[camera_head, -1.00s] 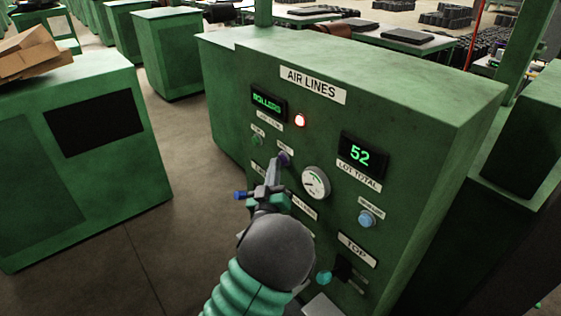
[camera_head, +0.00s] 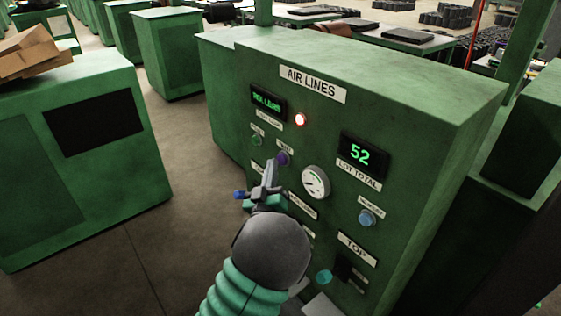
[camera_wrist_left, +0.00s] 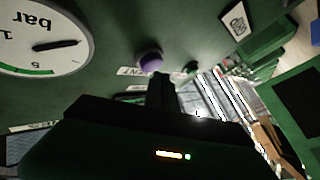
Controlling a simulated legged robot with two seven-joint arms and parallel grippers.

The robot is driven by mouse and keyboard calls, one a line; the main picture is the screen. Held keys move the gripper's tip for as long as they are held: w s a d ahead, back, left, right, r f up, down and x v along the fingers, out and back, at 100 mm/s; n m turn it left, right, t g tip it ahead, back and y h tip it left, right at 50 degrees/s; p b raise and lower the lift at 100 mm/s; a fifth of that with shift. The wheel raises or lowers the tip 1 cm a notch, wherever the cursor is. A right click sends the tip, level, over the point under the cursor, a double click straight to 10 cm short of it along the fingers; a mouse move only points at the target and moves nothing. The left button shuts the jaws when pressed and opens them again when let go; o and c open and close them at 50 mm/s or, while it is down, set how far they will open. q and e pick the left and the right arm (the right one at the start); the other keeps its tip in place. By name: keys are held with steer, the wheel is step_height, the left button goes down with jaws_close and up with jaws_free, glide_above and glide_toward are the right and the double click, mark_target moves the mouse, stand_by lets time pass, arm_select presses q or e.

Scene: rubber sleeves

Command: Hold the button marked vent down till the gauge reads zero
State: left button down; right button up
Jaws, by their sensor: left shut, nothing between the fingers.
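The vent button is a purple knob (camera_head: 283,158) on the sloping green panel, under a small label; it also shows in the left wrist view (camera_wrist_left: 150,61). My left gripper (camera_head: 271,167) is shut and empty, its fingertips just below the button. The wrist view shows the dark fingers (camera_wrist_left: 161,82) close to the button; I cannot tell whether they touch it. The round white gauge (camera_head: 315,181) sits right of the button. In the wrist view the gauge (camera_wrist_left: 40,42) appears upside down, marked bar, with a dark needle and green arc; its reading is unclear. My right gripper is not in view.
The panel also carries a red lamp (camera_head: 300,119), a blue button (camera_head: 367,218), a teal button (camera_head: 324,277) and a display (camera_head: 360,153) reading 52. A green cabinet (camera_head: 90,170) stands left, with bare floor between.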

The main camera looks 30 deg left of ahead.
arm_select(q)
steer(key=shift+s+a, duration=0.15)
steer(key=shift+s, duration=0.1)
steer(key=shift+s, duration=0.1)
steer(key=s, duration=0.1)
steer(key=s+a, duration=0.1)
steer(key=s, duration=0.1)
steer(key=s+a, duration=0.1)
steer(key=shift+s+b, duration=0.2)
steer(key=shift+b, duration=0.15)
stand_by(0.3)
